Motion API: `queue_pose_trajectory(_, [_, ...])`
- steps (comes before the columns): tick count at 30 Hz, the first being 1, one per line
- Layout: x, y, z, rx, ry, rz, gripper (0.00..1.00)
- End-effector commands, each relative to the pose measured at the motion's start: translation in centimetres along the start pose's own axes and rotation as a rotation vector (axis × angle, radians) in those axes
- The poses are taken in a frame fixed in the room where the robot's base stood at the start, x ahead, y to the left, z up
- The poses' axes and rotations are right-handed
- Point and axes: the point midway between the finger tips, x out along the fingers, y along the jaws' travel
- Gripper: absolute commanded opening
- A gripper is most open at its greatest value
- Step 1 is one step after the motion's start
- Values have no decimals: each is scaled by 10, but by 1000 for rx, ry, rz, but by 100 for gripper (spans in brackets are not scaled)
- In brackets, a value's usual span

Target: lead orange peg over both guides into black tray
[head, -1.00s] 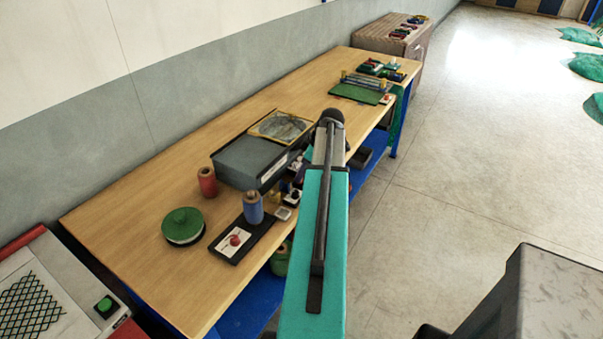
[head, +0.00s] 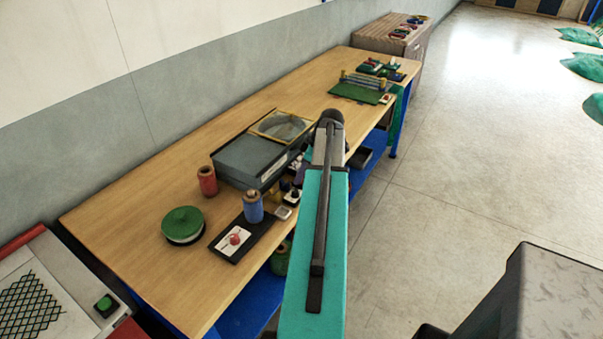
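My teal arm (head: 318,245) reaches forward over the front edge of the workbench. Its far end bends down out of sight, and I cannot make out my gripper behind it. I cannot pick out an orange peg. Small dark, white and yellowish parts (head: 291,196) crowd beside the arm, partly hidden by it; I cannot tell whether guides are among them. A black tray-like board (head: 222,247) with a white card and red knob lies near the bench's front edge. A dark box (head: 360,157) also shows right of the arm, below the bench top; I cannot tell which is the black tray.
The wooden bench (head: 140,205) carries a red spool (head: 207,181), a blue spool (head: 253,207), a green-topped round tin (head: 183,225), a grey case (head: 249,160) and a gold-framed round glass (head: 283,127). A green board (head: 357,93) stands farther back.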

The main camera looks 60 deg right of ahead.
Motion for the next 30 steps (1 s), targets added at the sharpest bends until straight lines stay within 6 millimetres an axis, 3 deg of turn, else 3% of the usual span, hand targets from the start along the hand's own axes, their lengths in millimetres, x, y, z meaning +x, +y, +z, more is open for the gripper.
queue_pose_trajectory(14, [-6, 7, 0, -1, 1, 19, 41])
queue_pose_trajectory(30, [-55, 4, 0, -1, 1, 12, 41])
